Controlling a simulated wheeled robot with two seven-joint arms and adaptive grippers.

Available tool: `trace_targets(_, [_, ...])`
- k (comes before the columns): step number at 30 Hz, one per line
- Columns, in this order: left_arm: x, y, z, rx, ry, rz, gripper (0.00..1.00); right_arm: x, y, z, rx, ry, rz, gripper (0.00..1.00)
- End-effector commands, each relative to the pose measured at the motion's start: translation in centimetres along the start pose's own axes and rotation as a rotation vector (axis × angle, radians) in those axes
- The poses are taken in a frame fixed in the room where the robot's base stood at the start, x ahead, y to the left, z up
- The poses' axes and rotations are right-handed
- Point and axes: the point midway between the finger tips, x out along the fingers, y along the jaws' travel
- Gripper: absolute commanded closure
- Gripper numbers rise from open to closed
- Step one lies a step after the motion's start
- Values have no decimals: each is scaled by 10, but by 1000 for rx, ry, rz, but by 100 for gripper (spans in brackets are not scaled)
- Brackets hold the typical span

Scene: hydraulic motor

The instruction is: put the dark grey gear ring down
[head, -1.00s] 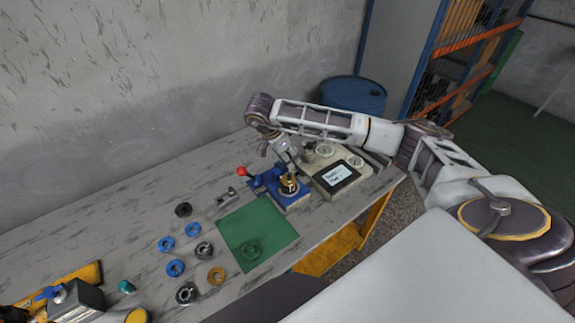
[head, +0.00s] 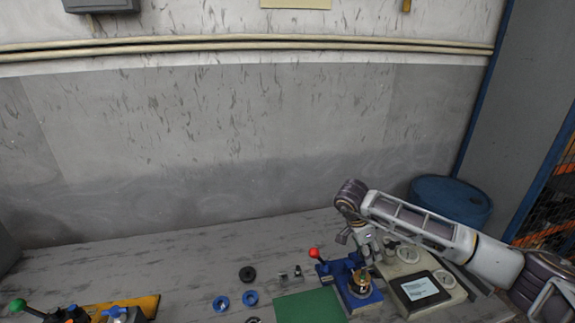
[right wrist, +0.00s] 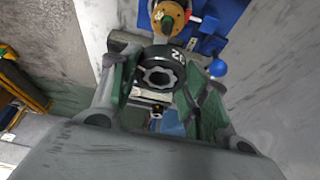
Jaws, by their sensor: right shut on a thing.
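My right gripper (head: 373,258) is beside the blue fixture (head: 362,297) with a brass-coloured part in its middle, at the lower right of the head view. In the right wrist view my right gripper (right wrist: 163,88) is shut on the dark grey gear ring (right wrist: 157,54), a thick ring with a toothed hole and pale marks on its rim. The ring sits between the two green-padded fingers. The brass-coloured part (right wrist: 168,17) shows beyond the ring. I cannot make out the held ring in the head view. My left gripper is not in view.
A red-knobbed lever (head: 314,253) stands on the fixture. A beige device with a screen (head: 419,289) is close to its right. The table's back left is clear.

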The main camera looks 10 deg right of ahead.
Motion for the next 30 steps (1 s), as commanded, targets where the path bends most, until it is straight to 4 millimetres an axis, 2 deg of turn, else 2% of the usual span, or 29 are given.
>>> trace_targets(11, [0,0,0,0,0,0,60,0,-2,1,-138,0,-60,94])
trace_targets(30, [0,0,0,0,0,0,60,-10,-30,23,-661,0,-277,94])
